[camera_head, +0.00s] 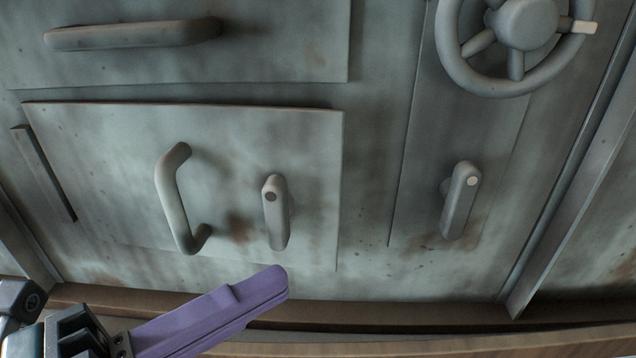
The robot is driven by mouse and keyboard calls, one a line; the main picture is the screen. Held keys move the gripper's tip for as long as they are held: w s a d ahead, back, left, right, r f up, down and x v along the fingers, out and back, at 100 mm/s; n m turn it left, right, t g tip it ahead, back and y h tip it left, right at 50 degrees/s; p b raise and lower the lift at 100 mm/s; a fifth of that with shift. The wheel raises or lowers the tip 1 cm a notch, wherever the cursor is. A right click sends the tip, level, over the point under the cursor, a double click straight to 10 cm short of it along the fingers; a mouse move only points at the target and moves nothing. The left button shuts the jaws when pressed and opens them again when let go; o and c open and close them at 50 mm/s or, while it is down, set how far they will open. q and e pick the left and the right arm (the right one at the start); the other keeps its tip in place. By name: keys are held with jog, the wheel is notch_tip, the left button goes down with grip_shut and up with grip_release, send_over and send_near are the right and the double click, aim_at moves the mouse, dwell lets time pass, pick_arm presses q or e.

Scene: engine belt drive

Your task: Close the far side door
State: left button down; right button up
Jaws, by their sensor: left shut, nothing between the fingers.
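A grey, rust-stained door panel (110,160) fills the lower left of the head view. It carries a bent bar handle (170,195) and, to its right, a small lever (276,215) hanging downward. The panel looks close to flush with the wall, with a dark line along its top edge. I cannot tell whether it is fully shut, or whether it is the far side door. My left gripper (268,288), with purple fingers, is shut and empty in front of the panel's lower edge, below the lever. It appears apart from both handle and lever. My right gripper is out of view.
A second panel with a horizontal handle (132,34) lies above. At right are a spoked handwheel (526,24) and another downward lever (460,202). A vertical rail (575,170) stands farther right. A brown ledge (400,312) runs along the bottom.

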aim_at(290, 220)
pick_arm(q)
jog(key=w+d, duration=0.1)
jog(key=w, duration=0.1)
jog(key=w+d, duration=0.1)
jog(key=w, duration=0.1)
jog(key=w+d+b, duration=0.1)
jog(key=w, duration=0.1)
jog(key=shift+w, duration=0.1)
jog(key=shift+d, duration=0.1)
jog(key=shift+w, duration=0.15)
jog(key=w, duration=0.3)
jog(key=shift+d+b, duration=0.2)
jog(key=shift+b, duration=0.1)
jog(key=shift+w, duration=0.15)
jog(key=shift+f, duration=0.1)
